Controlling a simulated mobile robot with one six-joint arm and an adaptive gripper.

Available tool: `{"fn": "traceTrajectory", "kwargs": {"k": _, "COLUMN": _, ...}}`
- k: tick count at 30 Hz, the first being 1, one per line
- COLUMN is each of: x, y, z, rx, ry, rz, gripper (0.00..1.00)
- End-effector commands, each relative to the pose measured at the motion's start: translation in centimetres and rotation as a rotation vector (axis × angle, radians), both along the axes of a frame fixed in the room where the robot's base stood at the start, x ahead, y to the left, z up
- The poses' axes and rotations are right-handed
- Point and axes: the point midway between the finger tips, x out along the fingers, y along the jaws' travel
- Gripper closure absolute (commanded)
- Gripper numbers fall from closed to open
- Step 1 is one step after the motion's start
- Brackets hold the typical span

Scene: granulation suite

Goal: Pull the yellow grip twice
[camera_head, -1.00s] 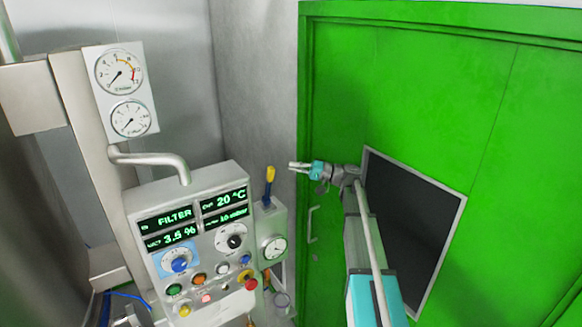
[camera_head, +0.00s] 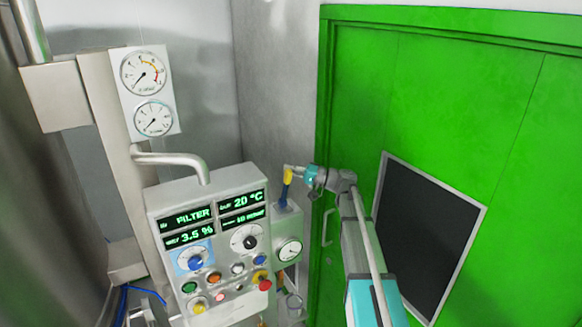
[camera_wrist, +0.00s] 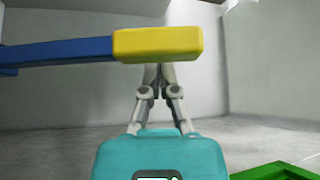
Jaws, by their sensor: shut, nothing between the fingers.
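The yellow grip (camera_head: 288,177) tops a blue lever (camera_head: 283,195) that stands up from a grey box at the right side of the control panel. In the wrist view the yellow grip (camera_wrist: 165,43) lies across the top of the picture, with the blue lever (camera_wrist: 60,53) running off to the left. My gripper (camera_head: 292,169) is at the grip's upper end; in the wrist view its fingers (camera_wrist: 156,80) are close together. The grip hides the fingertips there. I cannot tell whether they touch it.
The control panel (camera_head: 216,245) with displays, knobs and buttons stands left of the lever. The grey box (camera_head: 287,225) under the lever carries a round gauge (camera_head: 289,250). A green door (camera_head: 440,110) with a dark window (camera_head: 425,235) is close behind my arm.

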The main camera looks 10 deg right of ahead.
Motion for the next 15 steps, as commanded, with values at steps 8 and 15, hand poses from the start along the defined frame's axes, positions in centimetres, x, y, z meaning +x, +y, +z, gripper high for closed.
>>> {"fn": "traceTrajectory", "kwargs": {"k": 8, "x": -0.9, "y": -0.3, "z": -0.3, "rx": 0.0, "ry": 0.0, "rz": 0.001, "gripper": 1.0}}
{"fn": "traceTrajectory", "kwargs": {"k": 15, "x": -0.7, "y": -1.8, "z": -0.3, "rx": 0.0, "ry": 0.0, "rz": -0.001, "gripper": 1.0}}
